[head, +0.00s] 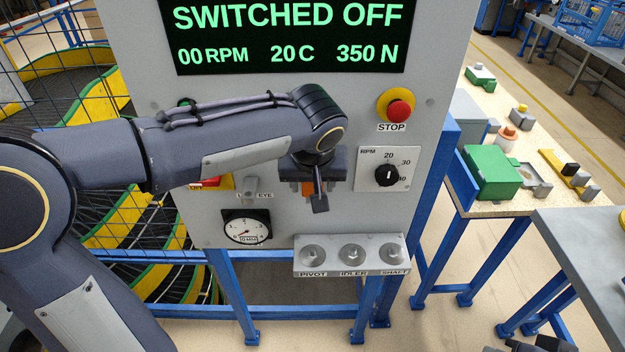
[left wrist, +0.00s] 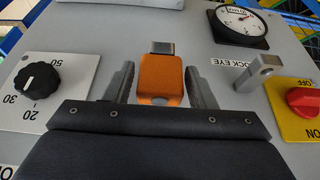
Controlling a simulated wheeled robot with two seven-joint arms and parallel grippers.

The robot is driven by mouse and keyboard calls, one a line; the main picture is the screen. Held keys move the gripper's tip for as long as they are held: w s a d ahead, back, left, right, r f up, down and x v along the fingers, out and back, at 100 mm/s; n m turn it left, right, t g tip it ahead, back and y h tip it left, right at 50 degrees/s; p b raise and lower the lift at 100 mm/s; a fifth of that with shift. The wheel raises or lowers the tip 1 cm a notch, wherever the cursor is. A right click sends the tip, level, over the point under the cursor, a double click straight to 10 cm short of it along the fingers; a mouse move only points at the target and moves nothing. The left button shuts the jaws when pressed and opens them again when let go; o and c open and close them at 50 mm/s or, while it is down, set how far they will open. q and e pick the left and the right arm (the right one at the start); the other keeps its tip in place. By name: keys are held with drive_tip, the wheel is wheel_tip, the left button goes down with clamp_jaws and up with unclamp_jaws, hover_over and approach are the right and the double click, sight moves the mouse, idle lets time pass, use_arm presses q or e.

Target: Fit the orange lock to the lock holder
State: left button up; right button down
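My left gripper (head: 318,194) is in front of the grey panel with its fingers pointing down. The orange lock (left wrist: 160,80) sits between its two fingers (left wrist: 159,85) in the left wrist view, its grey shackle pointing out past the fingertips. In the head view the lock (head: 307,187) is mostly hidden by the gripper. The lock holder, a grey post labelled LOCK EYE (head: 251,189), is on the panel left of the gripper. It also shows on the right in the left wrist view (left wrist: 260,72), apart from the lock. Dark parts of my right gripper (head: 540,344) show at the bottom edge.
The panel carries a red stop button (head: 399,109), an RPM knob (head: 387,174), a gauge (head: 246,227) and a red OFF switch (left wrist: 304,101) beside the lock eye. A shelf with labelled sockets (head: 350,262) juts out below. A table with a green box (head: 492,172) stands right.

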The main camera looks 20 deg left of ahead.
use_arm(q)
drive_tip(key=shift+o, duration=1)
drive_tip(key=v, duration=0.8)
drive_tip(key=shift+f, duration=0.1)
drive_tip(key=s+a+f+m+h, duration=0.1)
drive_tip(key=s+a+f+h, duration=0.1)
drive_tip(key=s+a+f, duration=0.45)
drive_tip(key=s+a+f+h, duration=0.1)
drive_tip(key=s+f, duration=0.2)
drive_tip(key=s, duration=0.3)
drive_tip(key=s+f+t+h, duration=0.1)
drive_tip(key=s+f+h, duration=0.1)
drive_tip(key=s, duration=0.4)
drive_tip(key=shift+s+a+f, duration=0.3)
drive_tip(key=shift+a+f, duration=0.1)
drive_tip(key=shift+f, duration=0.4)
